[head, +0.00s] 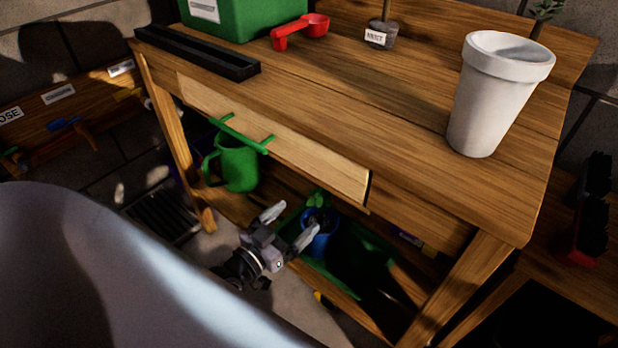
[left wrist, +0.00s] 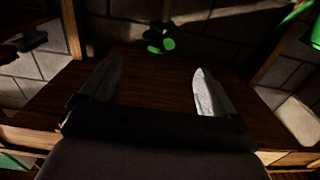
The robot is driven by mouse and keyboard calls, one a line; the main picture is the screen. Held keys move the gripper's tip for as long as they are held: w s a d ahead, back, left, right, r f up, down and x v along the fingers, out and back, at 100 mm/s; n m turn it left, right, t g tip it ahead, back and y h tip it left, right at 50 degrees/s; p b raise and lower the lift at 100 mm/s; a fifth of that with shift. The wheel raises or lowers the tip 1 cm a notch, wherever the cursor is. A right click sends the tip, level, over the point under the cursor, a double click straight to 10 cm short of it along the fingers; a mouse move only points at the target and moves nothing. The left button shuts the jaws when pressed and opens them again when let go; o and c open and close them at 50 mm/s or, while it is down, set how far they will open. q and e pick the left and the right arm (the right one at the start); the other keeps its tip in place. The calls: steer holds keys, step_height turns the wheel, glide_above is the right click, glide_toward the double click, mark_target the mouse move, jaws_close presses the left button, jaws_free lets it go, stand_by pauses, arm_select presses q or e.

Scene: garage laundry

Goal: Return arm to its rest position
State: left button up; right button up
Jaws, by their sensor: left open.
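My left gripper (head: 289,225) is open and empty in the head view, low in front of the wooden workbench (head: 400,100) and below its drawer. Its two fingers also show spread apart in the left wrist view (left wrist: 157,92), with a dark wooden surface beyond them. A large pale curved shape fills the lower left of the head view and hides part of the floor. My right gripper is not in view.
On the bench stand a white pot (head: 490,95), a green box (head: 235,18), a red scoop (head: 300,30) and a black tray (head: 197,52). Below are a green watering can (head: 236,165) and a blue pot (head: 320,240) with a plant.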

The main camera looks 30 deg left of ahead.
arm_select(q)
steer(key=s+d+r+g+p, duration=0.3)
steer(key=s+r+p, duration=0.3)
steer(key=p, duration=0.7)
steer(key=s+d+r+g+p, duration=0.4)
steer(key=s+r+p, duration=0.3)
steer(key=r+p, duration=0.4)
steer(key=shift+s+d+r+m+p, duration=0.3)
steer(key=shift+m+p, duration=0.1)
steer(key=shift+p, duration=0.65)
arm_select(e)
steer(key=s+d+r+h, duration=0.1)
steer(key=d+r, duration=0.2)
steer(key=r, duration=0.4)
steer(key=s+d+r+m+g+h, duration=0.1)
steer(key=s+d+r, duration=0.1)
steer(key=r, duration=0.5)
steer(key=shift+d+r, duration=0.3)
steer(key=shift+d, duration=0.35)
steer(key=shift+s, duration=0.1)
